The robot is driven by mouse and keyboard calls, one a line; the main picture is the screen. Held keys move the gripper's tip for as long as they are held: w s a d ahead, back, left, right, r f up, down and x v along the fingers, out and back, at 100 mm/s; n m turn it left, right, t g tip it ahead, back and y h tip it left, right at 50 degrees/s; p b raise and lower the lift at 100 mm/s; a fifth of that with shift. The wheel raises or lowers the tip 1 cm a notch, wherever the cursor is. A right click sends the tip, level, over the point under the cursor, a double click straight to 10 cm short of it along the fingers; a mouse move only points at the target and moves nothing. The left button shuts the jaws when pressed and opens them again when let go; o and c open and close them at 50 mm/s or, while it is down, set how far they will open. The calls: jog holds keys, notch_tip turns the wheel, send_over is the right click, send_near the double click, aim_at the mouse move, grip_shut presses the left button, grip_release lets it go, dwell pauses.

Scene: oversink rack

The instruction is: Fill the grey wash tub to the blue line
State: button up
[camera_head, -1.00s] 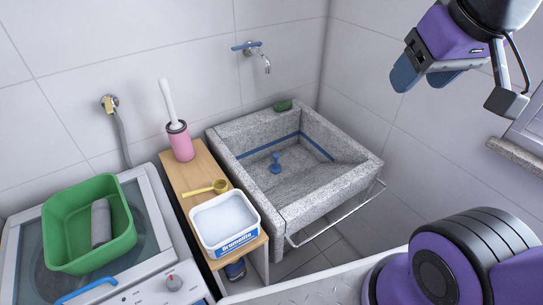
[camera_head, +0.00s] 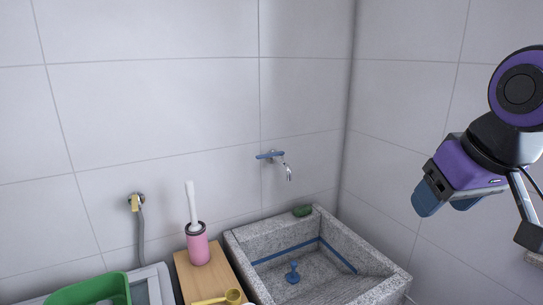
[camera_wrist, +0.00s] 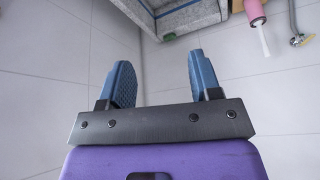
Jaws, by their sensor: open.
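The grey stone wash tub (camera_head: 362,291) stands below the tap, with a blue line (camera_head: 290,252) around its inner walls; its front is cut off. I see no water in it. A blue plug (camera_head: 293,273) stands on its floor; I cannot tell whether it sits in a drain. The wall tap (camera_head: 284,165) has a blue lever handle (camera_head: 268,155), and no stream shows from its spout. My gripper (camera_head: 443,202) is open and empty, in the air right of the tub and apart from the tap. Its spread blue fingers (camera_wrist: 162,82) show in the wrist view.
A green sponge (camera_head: 302,211) lies on the tub's back rim. A pink brush holder (camera_head: 198,246) and a yellow scoop (camera_head: 231,296) are on the wooden stand to the left. A green basin (camera_head: 88,291) is farther left. A hose tap (camera_head: 137,203) is on the wall.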

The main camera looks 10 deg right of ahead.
aim_at(266, 157)
jog(key=c, duration=0.4)
jog(key=shift+w+r, duration=0.1)
jog(key=shift+w, duration=0.3)
jog(key=w+a+f+n+t, duration=0.1)
jog(key=w+n+t, duration=0.3)
jog(key=w, duration=1.1)
jog(key=w+a+n+t, duration=0.2)
jog(key=w+n, duration=0.3)
jog(key=w, duration=1)
jog(key=w+a+f+n+t+y, duration=0.3)
jog(key=w+a+f+n, duration=0.3)
jog(key=w, duration=0.3)
jog(key=w+a+f+n+t+y, duration=0.3)
jog(key=w+a+f+n, duration=0.2)
jog(key=w+f+n, duration=0.3)
jog(key=shift+m, duration=0.7)
jog(key=x, duration=1.1)
jog(key=shift+w+d, duration=0.15)
jog(key=shift+w, duration=0.35)
